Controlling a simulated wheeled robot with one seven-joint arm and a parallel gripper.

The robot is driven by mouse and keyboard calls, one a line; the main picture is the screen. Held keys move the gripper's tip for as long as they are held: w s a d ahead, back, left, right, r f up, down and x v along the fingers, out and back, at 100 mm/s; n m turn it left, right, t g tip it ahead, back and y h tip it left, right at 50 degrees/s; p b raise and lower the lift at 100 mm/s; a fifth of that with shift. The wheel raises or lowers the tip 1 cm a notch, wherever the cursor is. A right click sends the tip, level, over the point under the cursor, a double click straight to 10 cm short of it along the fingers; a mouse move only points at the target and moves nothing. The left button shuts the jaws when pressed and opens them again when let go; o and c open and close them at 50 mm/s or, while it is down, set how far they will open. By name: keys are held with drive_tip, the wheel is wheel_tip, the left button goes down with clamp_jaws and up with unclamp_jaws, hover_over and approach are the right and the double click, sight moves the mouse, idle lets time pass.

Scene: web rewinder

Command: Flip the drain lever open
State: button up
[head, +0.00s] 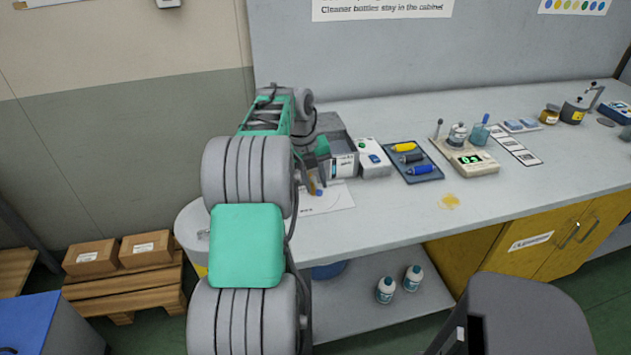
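I cannot pick out the drain lever for certain in the head view. A small dark pot with a yellow label (574,113) stands at the far right of the bench, with a grey handle-like piece (596,92) beside it; I cannot tell whether this is the lever. My grey and green arm reaches up from the bottom and over the left part of the bench. My gripper (315,182) is mostly hidden behind my arm, low over a white sheet, and its fingers are too small and covered to read. I see nothing clearly held.
A dark chair-like shape (525,315) stands at lower right.

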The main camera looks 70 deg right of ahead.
wheel_tip(320, 180, up, 8)
drive_tip(key=w+p, duration=0.1)
drive_tip(key=shift+w+a+f, duration=0.15)
drive_tip(key=shift+a, duration=0.25)
